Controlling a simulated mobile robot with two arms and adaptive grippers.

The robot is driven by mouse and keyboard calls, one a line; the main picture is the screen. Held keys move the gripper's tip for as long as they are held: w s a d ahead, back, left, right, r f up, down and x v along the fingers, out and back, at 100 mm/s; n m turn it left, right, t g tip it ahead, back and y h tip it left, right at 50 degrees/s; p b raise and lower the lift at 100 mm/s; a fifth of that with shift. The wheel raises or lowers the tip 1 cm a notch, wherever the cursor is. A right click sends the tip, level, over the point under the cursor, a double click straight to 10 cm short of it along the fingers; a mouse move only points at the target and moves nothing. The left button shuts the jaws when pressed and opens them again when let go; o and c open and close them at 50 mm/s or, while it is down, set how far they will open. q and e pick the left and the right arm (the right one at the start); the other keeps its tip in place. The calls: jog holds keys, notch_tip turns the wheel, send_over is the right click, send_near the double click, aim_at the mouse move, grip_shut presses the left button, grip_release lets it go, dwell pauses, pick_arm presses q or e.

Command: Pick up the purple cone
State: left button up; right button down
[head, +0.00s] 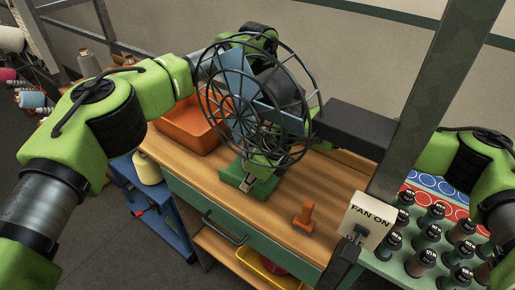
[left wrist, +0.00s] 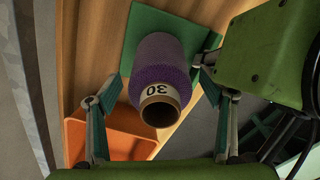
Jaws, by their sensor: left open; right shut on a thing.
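The purple cone (left wrist: 160,70) shows in the left wrist view, its end with the white "30" label and open tube facing the camera. A green mat (left wrist: 133,45) lies beyond it and also shows in the head view (head: 230,178). My left gripper (left wrist: 156,108) is open, with one finger on each side of the cone and no clear contact. In the head view the fan hides most of it, and I cannot see the cone there. My right gripper (head: 256,172) appears low behind the fan cage, over the mat.
A round fan cage (head: 203,92) blocks the middle of the head view. An orange bin (head: 180,140) is at the left of the wooden table (head: 285,205).

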pick_arm(q)
jog(key=c, duration=1.6)
jog(key=shift+c, duration=0.2)
notch_tip(320, 180, up, 18)
pick_arm(e)
jog(key=c, duration=2.1)
grip_release()
